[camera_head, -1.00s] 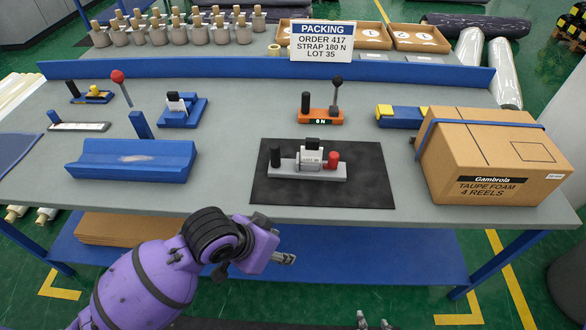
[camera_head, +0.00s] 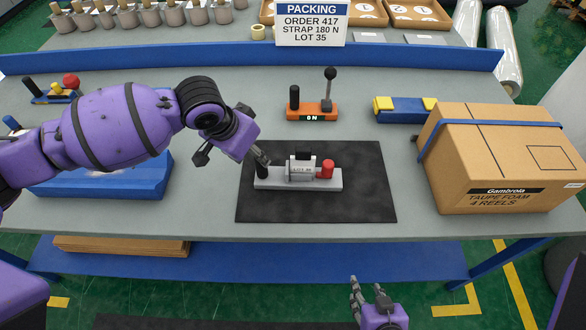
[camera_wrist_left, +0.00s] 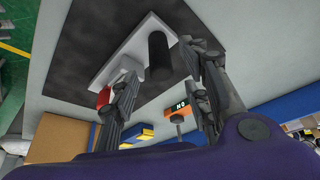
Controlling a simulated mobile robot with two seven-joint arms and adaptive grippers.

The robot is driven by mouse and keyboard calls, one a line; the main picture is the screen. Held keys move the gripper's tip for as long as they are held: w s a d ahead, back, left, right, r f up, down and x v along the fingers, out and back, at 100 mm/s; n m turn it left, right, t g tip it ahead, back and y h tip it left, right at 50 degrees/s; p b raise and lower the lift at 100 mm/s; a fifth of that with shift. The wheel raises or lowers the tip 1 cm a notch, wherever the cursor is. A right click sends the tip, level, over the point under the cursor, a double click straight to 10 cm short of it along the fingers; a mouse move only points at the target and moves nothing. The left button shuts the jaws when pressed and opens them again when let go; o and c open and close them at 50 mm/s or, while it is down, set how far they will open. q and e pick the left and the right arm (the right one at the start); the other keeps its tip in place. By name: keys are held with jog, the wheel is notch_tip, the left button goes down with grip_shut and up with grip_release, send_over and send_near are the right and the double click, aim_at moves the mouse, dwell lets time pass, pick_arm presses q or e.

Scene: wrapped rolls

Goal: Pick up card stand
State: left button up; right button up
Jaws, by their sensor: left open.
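The card stand appears to be the low grey stand (camera_head: 272,183) on the black mat. It has a black upright post at its left end, a silver part with a small printed label, and a red knob at right. My left gripper (camera_head: 258,160) is at the post's top from the left and above. In the left wrist view, the open fingers (camera_wrist_left: 160,68) lie either side of the black post (camera_wrist_left: 158,52); contact cannot be told. The grey base (camera_wrist_left: 125,55) lies beyond. My right gripper (camera_head: 367,292) is open and empty, in front of the table.
A taped carton (camera_head: 500,165) stands right of the black mat (camera_head: 365,190). Behind are an orange device (camera_head: 312,110) with a lever and a blue-yellow block (camera_head: 400,110). A packing sign (camera_head: 312,22) stands at the back. My left arm partly hides a blue cradle (camera_head: 110,180).

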pick_arm(q)
jog(key=shift+x, duration=1.1)
jog(key=x, duration=0.3)
jog(key=shift+d+f, duration=0.15)
jog(key=shift+f, duration=0.3)
grip_shut()
pick_arm(e)
jog(key=shift+s+d+f, duration=0.15)
jog(key=shift+s+f, duration=0.25)
jog(key=shift+s, duration=0.1)
pick_arm(q)
jog(key=shift+w+d, duration=0.1)
pick_arm(e)
jog(key=shift+w+r, duration=0.1)
